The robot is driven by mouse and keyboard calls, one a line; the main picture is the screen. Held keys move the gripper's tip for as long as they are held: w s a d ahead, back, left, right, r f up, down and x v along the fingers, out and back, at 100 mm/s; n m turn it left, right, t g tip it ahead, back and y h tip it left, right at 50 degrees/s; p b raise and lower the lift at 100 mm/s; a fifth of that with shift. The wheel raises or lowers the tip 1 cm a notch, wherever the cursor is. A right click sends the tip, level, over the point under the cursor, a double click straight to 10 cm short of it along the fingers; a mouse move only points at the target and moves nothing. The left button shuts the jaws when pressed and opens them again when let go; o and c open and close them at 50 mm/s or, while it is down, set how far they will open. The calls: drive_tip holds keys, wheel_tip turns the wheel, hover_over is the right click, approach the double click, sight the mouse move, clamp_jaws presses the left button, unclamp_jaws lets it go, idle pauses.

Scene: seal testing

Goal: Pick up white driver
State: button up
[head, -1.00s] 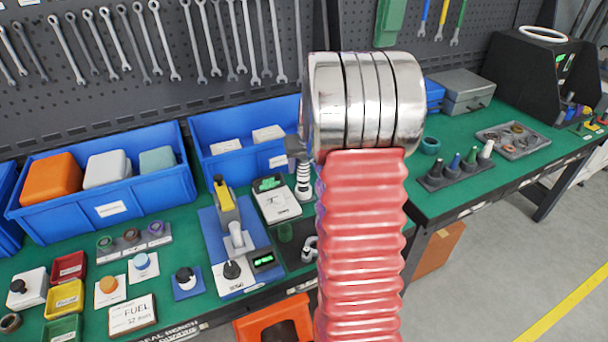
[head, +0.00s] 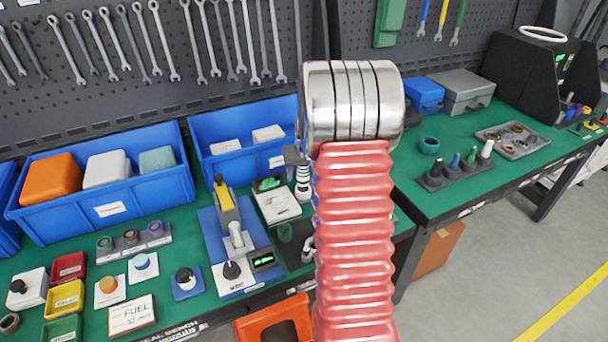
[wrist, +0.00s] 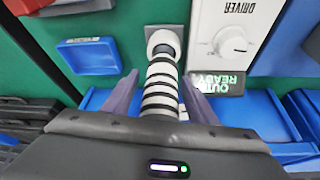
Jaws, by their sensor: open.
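The white driver (wrist: 160,88), a white shaft with black bands, lies between the two fingers of my gripper (wrist: 160,78) in the wrist view. The fingers are apart, one on each side, with gaps visible. Its far end is at a white ring on a grey square base. In the head view the banded white driver (head: 303,182) stands upright at the back of the bench, just left of my red arm. A grey piece at its top may be part of my gripper; my arm hides the rest.
A white panel marked DRIVER with a knob (wrist: 228,42) and a lit READY display (wrist: 216,84) are close to the right in the wrist view. A blue tray (wrist: 88,55) is at left. A blue bin (head: 245,135) stands behind the driver.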

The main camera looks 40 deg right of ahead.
drive_tip(key=c, duration=1.3)
drive_tip(key=shift+o, duration=0.2)
drive_tip(key=shift+r, duration=0.2)
wheel_tip(320, 180, up, 10)
drive_tip(key=shift+f, duration=0.1)
